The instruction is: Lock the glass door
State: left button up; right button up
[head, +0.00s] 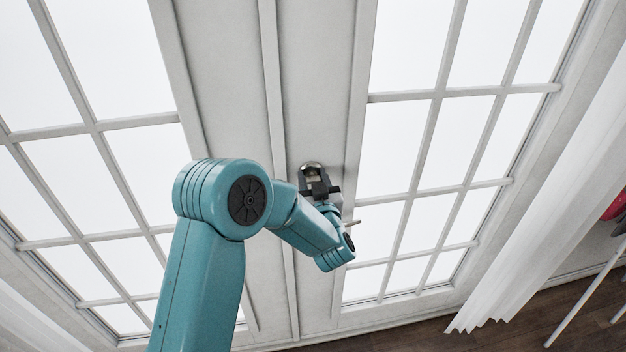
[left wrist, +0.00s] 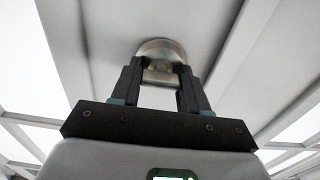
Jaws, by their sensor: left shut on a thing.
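The white glass door (head: 330,105) has two paned leaves that meet at a middle stile. A round metal lock with a thumb turn (head: 312,170) sits on the stile right of the seam. My left gripper (head: 314,180) is at this lock, its two dark fingers shut on the turn piece. In the left wrist view the round metal base (left wrist: 160,50) shows beyond the fingertips, with the turn (left wrist: 158,75) between the fingers (left wrist: 160,78). A pale lever handle (head: 372,227) sticks out just below, partly hidden by my left arm. My right gripper is not in view.
A white curtain (head: 545,235) hangs at the right. Brown wooden floor (head: 420,325) shows at the lower right, with a red object (head: 617,205) and pale poles (head: 585,295) near the right edge. The space before the right leaf is clear.

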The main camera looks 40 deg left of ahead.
pick_arm(q)
jog(key=shift+f+b, duration=0.15)
jog(key=shift+b, duration=0.3)
jog(key=n+b, duration=0.2)
jog(key=b, duration=0.1)
jog(key=n+b, duration=0.2)
jog(key=b, duration=0.2)
jog(key=n+b, duration=0.2)
jog(key=b, duration=0.2)
jog(key=shift+f+n, duration=0.3)
jog(key=n+b, duration=0.8)
jog(key=b, duration=0.2)
jog(key=shift+s+r+b, duration=0.1)
jog(key=shift+b, duration=0.3)
jog(key=n+b, duration=0.2)
jog(key=shift+b, duration=0.3)
jog(key=shift+r+n+b, duration=0.2)
jog(key=shift+n+b, duration=0.25)
jog(key=shift+n, duration=0.35)
jog(key=o, duration=1.1)
jog(key=shift+c, duration=0.2)
